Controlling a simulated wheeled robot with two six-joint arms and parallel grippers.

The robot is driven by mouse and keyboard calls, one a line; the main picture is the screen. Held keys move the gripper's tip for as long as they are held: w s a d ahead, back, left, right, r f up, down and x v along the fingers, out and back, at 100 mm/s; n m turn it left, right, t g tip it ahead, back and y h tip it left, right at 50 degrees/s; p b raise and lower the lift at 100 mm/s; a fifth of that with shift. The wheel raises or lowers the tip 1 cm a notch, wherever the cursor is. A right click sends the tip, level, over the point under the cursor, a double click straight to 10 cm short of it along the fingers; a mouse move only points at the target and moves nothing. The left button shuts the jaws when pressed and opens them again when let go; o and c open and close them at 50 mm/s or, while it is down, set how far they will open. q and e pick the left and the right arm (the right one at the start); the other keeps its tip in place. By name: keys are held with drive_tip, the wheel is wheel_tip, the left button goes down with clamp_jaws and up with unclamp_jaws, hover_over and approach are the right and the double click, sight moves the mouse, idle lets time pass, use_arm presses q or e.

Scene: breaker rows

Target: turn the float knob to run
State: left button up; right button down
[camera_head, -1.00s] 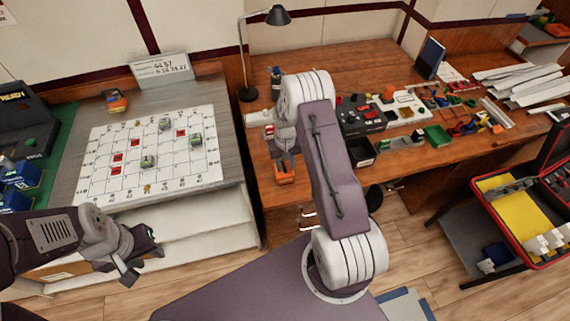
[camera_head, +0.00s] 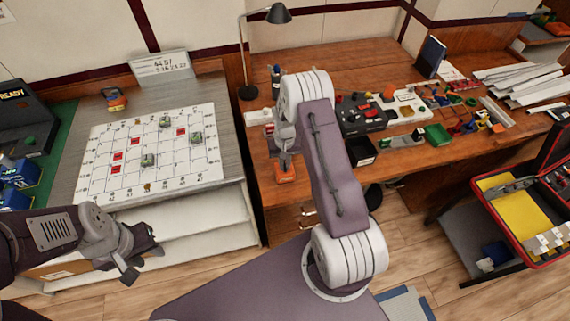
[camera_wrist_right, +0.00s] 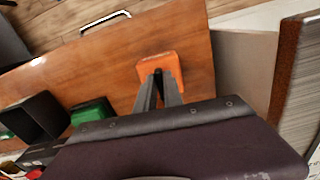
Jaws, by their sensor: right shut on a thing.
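A small orange box (camera_head: 286,174) sits near the front left edge of the wooden desk. It also shows in the right wrist view (camera_wrist_right: 174,62), with a small dark part on top that looks like its knob (camera_wrist_right: 158,73). My right gripper (camera_wrist_right: 159,80) points down at the box, its fingertips close together and shut on this dark part. The fingers hide most of the knob, so its setting and any marks cannot be read. My left gripper (camera_head: 140,258) hangs in front of the white drawer unit, away from the box; its finger gap is unclear.
A gridded white board (camera_head: 155,155) with small blocks lies on the grey table at left. A black control panel (camera_head: 362,117), a green bin (camera_head: 437,134) and many small parts fill the desk to the right. A lamp (camera_head: 277,14) stands behind.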

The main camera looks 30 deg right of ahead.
drive_tip(key=shift+m, duration=0.8)
idle(0.6)
drive_tip(key=c, duration=1.5)
unclamp_jaws()
drive_tip(key=shift+o, duration=0.2)
wheel_tip(320, 180, up, 9)
drive_tip(key=b, duration=0.1)
drive_tip(key=shift+r, duration=0.1)
